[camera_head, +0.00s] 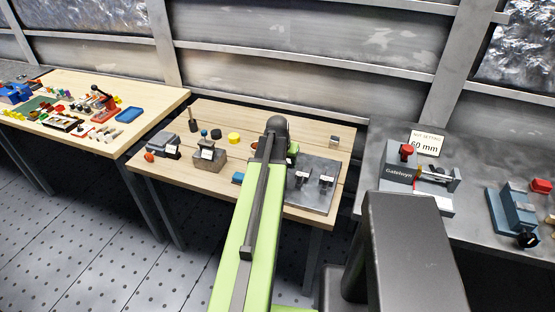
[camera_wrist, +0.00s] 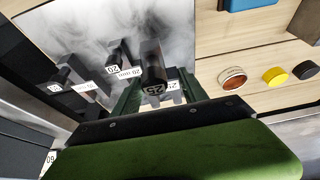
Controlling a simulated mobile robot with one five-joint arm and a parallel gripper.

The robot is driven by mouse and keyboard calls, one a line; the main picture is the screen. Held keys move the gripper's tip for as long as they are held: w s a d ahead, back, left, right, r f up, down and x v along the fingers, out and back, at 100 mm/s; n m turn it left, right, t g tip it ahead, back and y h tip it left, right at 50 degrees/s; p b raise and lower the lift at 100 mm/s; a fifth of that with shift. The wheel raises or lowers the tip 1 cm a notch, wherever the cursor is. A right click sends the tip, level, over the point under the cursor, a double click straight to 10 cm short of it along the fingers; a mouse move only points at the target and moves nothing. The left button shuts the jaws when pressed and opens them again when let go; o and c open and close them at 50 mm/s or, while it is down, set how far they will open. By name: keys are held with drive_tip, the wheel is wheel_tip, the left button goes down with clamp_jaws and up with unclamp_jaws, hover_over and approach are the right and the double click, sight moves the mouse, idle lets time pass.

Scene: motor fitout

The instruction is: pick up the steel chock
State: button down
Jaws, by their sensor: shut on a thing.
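The steel chock (camera_wrist: 153,62) is a dark grey block marked 25 in the wrist view. My gripper (camera_wrist: 158,92) has its green fingers on either side of this block and is shut on it. The block is over or on a shiny steel plate (camera_wrist: 95,25); I cannot tell whether it touches the plate. In the head view my arm reaches over the middle table and hides the chock and most of the gripper.
Other dark blocks (camera_wrist: 120,54) with number tags stand on the plate, close to the held one. An orange-topped disc (camera_wrist: 232,79) and a yellow one (camera_wrist: 275,76) lie on the wood. In the head view, a grey bench (camera_head: 378,160) stands to the right.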

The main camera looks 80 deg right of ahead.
drive_tip(key=s+a+r+p, duration=0.1)
drive_tip(key=s+a+r, duration=0.1)
drive_tip(key=s+a+r+p, duration=0.2)
drive_tip(key=s, duration=0.1)
drive_tip(key=shift+r, duration=0.1)
drive_tip(key=shift+s+a+r, duration=0.15)
drive_tip(key=shift+s+a, duration=0.1)
drive_tip(key=shift+s, duration=0.3)
